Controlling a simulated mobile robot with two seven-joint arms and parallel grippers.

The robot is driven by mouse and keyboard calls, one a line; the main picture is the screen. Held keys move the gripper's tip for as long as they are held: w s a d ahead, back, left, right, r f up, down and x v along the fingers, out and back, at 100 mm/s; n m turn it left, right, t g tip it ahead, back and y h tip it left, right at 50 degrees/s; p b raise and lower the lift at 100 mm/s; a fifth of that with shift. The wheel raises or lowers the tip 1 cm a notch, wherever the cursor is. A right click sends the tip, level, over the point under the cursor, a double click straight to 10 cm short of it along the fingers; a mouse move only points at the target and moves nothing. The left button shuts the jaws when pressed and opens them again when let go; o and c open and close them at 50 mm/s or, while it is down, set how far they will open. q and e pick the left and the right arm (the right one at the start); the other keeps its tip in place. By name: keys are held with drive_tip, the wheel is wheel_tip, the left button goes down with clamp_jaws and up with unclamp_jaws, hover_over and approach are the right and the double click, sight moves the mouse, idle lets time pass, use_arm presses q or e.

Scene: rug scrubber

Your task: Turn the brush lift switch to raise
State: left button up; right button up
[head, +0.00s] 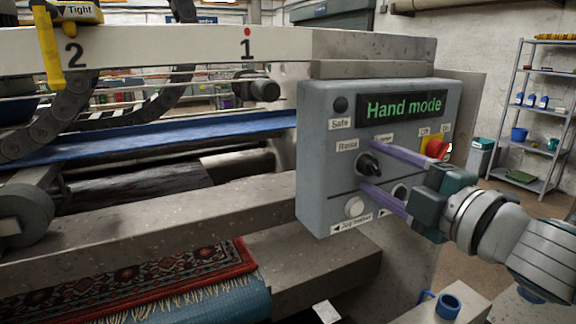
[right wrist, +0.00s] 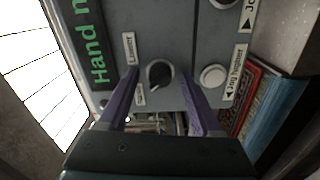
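The brush lift switch (head: 370,165) is a black rotary knob on the grey control panel (head: 314,135). The Raise label (head: 347,146) is at its upper left and the Lower label (head: 382,139) at its upper right. In the right wrist view the knob (right wrist: 160,74) has a pale mark that appears to point toward the Raise side. My right gripper (head: 367,166) is open, its purple fingers above and below the knob. In the right wrist view the gripper (right wrist: 159,77) shows small gaps between fingers and knob. My left gripper is out of view.
A display (head: 403,107) reads "Hand mode". A red button (head: 438,148) on yellow is right of the knob. A patterned rug (head: 130,285) lies below, left of the panel.

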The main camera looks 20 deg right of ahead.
drive_tip(key=s+b, duration=0.1)
drive_tip(key=s, duration=0.9)
drive_tip(key=shift+d+b, duration=0.35)
drive_tip(key=shift+d, duration=0.05)
